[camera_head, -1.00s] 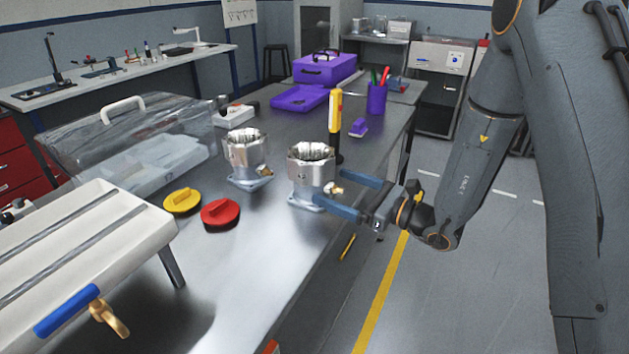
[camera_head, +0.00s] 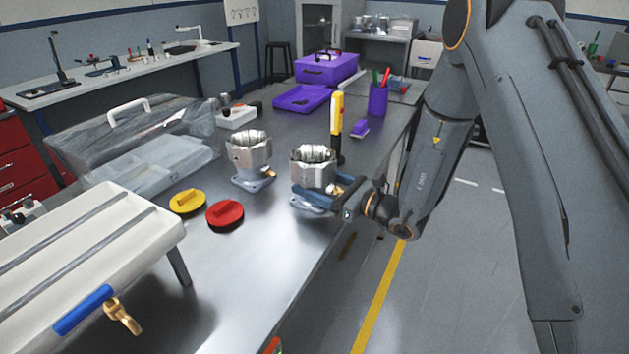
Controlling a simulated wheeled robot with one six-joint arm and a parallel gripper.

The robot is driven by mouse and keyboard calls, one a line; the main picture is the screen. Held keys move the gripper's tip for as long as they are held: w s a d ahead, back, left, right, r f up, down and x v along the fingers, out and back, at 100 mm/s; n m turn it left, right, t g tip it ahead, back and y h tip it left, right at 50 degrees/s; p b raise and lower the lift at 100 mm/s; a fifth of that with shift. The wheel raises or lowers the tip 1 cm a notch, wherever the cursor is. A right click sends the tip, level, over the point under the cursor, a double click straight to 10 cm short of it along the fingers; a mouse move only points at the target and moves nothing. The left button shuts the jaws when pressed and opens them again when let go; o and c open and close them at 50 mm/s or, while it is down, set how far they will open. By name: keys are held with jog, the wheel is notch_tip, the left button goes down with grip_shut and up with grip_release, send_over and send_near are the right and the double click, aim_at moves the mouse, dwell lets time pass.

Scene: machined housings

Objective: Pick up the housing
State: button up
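Two silver machined housings with round open tops and blue-grey flanged bases stand upright on the metal workbench (camera_head: 285,250). The right housing (camera_head: 312,166) is nearer the bench's right edge; the left housing (camera_head: 249,151) stands a little further away to its left. My gripper (camera_head: 313,186) comes in from the right, level and low, with its blue fingers at the right housing's lower body, just above the base. One finger passes in front; the other is partly hidden behind the housing. The fingers look spread, and I cannot tell whether they touch it.
A yellow-handled tool (camera_head: 337,118) stands upright close behind the right housing. A red knob (camera_head: 225,213) and a yellow knob (camera_head: 187,201) lie to the left. A purple cup (camera_head: 378,99) and purple box (camera_head: 326,70) are further back. A white slotted stand (camera_head: 90,245) fills the front left.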

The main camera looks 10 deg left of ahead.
aim_at(315, 148)
jog(key=c, duration=1.2)
jog(key=shift+r, duration=0.15)
notch_tip(315, 148, up, 10)
jog(key=shift+f+b, duration=0.25)
jog(key=shift+b, duration=0.5)
jog(key=shift+r+p, duration=1.85)
jog(key=shift+r, duration=1.35)
